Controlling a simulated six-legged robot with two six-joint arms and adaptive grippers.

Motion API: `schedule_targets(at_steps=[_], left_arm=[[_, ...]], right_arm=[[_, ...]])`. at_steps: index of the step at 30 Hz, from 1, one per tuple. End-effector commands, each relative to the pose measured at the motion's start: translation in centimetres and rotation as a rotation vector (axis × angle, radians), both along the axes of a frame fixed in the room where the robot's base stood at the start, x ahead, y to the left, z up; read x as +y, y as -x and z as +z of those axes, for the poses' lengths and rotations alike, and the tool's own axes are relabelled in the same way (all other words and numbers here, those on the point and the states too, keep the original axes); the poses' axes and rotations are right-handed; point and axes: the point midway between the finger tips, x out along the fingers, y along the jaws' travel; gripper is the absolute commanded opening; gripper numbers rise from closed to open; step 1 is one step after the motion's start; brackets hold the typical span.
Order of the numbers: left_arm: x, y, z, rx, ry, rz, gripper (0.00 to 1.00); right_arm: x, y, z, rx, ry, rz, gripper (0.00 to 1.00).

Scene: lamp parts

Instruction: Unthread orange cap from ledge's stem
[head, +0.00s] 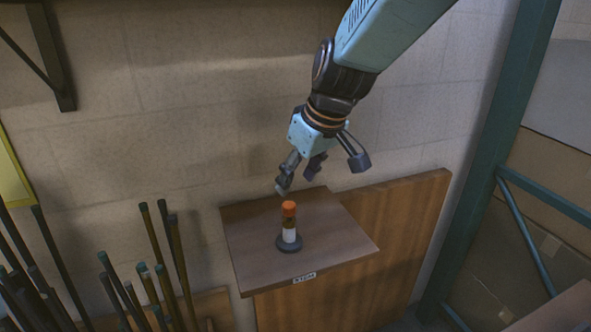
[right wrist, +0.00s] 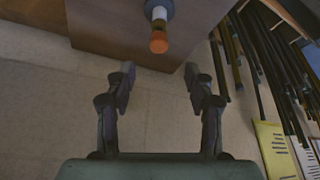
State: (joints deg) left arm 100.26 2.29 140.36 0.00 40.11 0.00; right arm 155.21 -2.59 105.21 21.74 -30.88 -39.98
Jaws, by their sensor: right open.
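The orange cap (head: 289,208) sits on top of an upright stem (head: 289,235) with a white lower part and a dark round base. The stem stands on the wooden ledge (head: 250,262), near its middle. My right gripper (head: 318,178) is open and empty, above and behind the cap, apart from it. In the right wrist view the orange cap (right wrist: 159,42) shows beyond the fingertips, roughly in line with the gap between the open fingers (right wrist: 160,82). The white stem (right wrist: 158,13) and dark base show behind it. My left gripper is not in view.
A label reading STEM (head: 304,277) is on the ledge's front edge. Several dark rods (head: 165,240) stand at the left. The air around the cap is clear.

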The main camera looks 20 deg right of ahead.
Motion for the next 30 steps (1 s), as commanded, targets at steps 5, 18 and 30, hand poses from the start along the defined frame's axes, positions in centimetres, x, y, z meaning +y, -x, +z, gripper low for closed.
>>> schedule_targets(at_steps=[5, 18, 30], left_arm=[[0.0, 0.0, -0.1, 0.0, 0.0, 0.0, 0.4], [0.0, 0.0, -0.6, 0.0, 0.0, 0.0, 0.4], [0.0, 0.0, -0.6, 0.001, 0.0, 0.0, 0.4]], right_arm=[[0.0, 0.1, -0.7, 0.002, -0.001, -0.001, 0.54], [1.0, -1.6, -6.3, 0.002, 0.001, 0.0, 0.54], [1.1, -2.3, -7.2, 0.0, 0.0, -0.001, 0.54]])
